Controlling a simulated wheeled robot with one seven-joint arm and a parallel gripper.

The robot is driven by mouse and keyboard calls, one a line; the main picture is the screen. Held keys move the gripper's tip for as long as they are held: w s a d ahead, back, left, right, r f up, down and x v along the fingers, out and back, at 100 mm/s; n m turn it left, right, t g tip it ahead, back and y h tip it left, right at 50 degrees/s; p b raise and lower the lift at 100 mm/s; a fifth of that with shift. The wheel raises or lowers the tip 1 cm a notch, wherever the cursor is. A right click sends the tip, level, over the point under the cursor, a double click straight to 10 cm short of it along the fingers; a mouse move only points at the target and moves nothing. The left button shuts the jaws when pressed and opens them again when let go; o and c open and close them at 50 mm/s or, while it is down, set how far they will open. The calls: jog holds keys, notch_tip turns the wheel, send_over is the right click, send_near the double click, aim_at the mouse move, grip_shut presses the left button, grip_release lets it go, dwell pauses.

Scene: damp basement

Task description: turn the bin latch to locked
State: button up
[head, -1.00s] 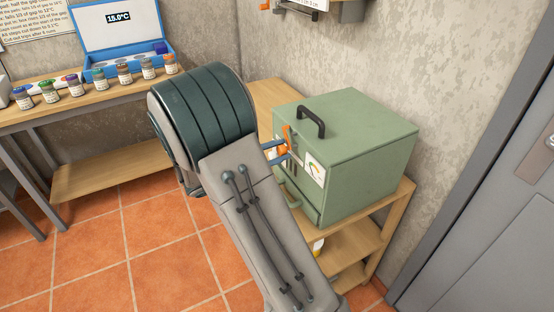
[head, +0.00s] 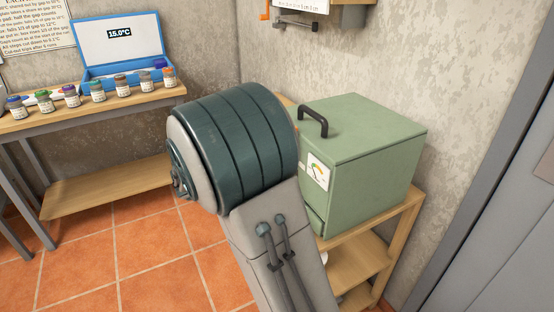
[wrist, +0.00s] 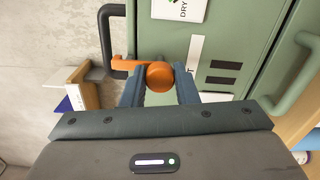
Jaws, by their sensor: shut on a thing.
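The green bin (head: 375,150) stands on a wooden shelf unit, with a black handle (head: 313,122) on its lid. In the wrist view its green front (wrist: 228,45) fills the upper middle. The orange latch has a round knob (wrist: 160,76) and an arm reaching left toward the black handle (wrist: 108,40). My gripper (wrist: 160,88) has one finger on each side of the knob and is shut on it. In the head view my arm hides the gripper and the latch.
A pale green pull handle (wrist: 303,72) sits close to the right of my gripper. A dial label (head: 317,172) is on the bin's front. A wooden bench (head: 105,110) with several jars and a blue case (head: 125,82) stands at the left. A grey door (head: 490,220) is at the right.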

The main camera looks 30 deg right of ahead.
dwell(0.4)
jog(key=o, duration=1)
jog(key=a+p, duration=0.1)
jog(key=a, duration=1.3)
jog(key=shift+s, duration=0.25)
